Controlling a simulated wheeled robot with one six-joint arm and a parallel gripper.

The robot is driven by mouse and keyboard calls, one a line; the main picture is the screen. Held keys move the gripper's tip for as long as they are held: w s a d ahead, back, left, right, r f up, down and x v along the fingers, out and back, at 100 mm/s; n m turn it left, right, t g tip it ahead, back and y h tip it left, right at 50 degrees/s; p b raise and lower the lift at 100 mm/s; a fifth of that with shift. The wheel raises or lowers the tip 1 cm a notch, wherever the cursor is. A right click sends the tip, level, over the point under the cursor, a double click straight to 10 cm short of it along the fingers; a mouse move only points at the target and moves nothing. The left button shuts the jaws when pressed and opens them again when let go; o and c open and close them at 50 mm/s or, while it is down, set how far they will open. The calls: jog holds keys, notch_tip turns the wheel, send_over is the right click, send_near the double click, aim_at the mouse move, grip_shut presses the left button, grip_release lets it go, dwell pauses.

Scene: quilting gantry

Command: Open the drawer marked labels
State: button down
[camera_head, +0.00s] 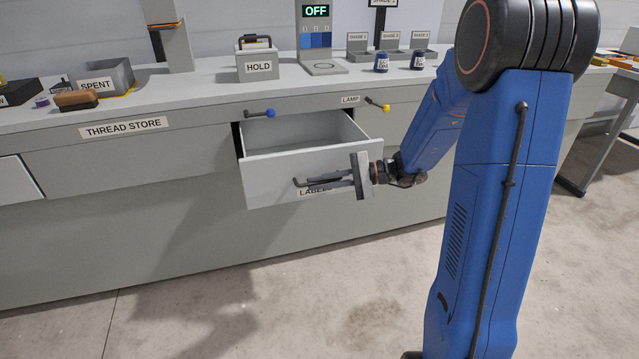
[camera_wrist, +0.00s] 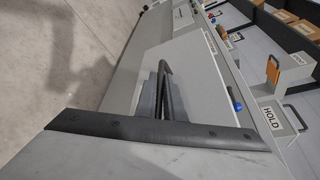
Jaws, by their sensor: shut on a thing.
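The drawer marked LABELS (camera_head: 262,168) is pulled out from the grey bench, and its empty-looking inside shows from above. Its label is partly hidden behind my gripper. My gripper (camera_head: 305,183) is shut on the dark bar handle (camera_head: 299,182) at the drawer's front. In the wrist view my gripper's fingers (camera_wrist: 165,95) reach to the dark handle (camera_wrist: 165,72) in front of the grey drawer front.
The THREAD STORE drawer (camera_head: 125,141) to the left is closed. A blue-tipped lever (camera_head: 262,113) and a yellow-tipped lever (camera_head: 378,104) stick out above. A HOLD box (camera_head: 258,64) stands on the bench top (camera_head: 210,90). Clear floor (camera_head: 300,290) lies in front.

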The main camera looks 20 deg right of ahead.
jog(key=c, duration=1.9)
grip_release()
jog(key=shift+o, duration=0.2)
jog(key=shift+d, duration=0.1)
jog(key=v, duration=1.7)
jog(key=shift+s+d, duration=0.1)
jog(key=shift+d, duration=0.05)
